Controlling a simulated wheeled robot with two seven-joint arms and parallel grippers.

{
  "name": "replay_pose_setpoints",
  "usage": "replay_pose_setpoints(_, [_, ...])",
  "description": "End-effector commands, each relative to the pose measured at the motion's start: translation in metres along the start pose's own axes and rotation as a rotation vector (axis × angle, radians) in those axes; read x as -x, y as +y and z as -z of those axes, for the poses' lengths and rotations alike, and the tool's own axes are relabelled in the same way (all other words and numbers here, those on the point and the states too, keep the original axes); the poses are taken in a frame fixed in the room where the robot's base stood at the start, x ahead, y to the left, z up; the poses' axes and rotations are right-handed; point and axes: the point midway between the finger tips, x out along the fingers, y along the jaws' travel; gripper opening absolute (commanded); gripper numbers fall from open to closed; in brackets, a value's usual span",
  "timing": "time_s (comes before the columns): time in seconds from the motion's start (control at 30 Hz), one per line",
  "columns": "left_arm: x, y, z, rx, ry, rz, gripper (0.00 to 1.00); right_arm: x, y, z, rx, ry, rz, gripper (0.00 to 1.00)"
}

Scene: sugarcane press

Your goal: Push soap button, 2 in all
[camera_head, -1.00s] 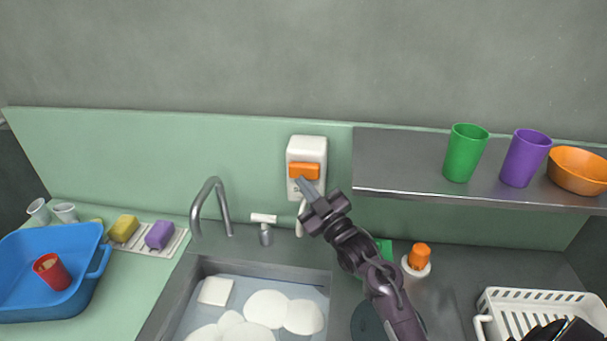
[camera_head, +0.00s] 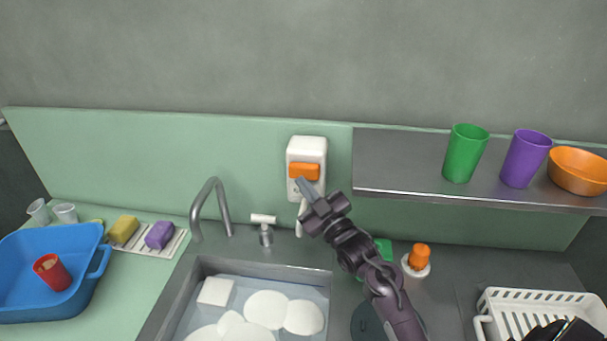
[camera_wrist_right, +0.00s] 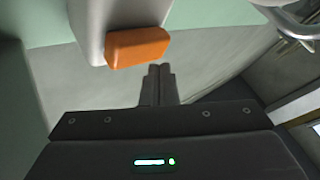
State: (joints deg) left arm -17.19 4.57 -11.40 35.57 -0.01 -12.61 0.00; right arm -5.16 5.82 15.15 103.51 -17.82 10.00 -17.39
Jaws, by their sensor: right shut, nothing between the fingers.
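The white soap dispenser (camera_head: 306,152) is fixed to the green wall panel behind the sink, with an orange button (camera_head: 304,171) on its front. My right gripper (camera_head: 301,181) is shut and empty, its tips just below the orange button. In the right wrist view the fingers (camera_wrist_right: 158,68) end close to the button (camera_wrist_right: 138,48), which lies just up and left of them; I cannot tell whether they touch. The dispenser body (camera_wrist_right: 90,25) shows behind the button. My left gripper is not in view.
Below is the sink (camera_head: 180,300) with white foam and a tap (camera_head: 212,200) to the left. A metal shelf (camera_head: 400,180) with a green cup (camera_head: 465,152), purple cup (camera_head: 525,158) and orange bowl (camera_head: 578,170) juts out on the right.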

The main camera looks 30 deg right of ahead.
Motion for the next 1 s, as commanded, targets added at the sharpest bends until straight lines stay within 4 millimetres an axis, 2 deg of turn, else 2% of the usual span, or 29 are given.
replay_pose_setpoints(1.0, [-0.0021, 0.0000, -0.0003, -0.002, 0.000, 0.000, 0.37, -0.0061, 0.0046, -0.0042, 0.001, 0.000, 0.000, 0.00])
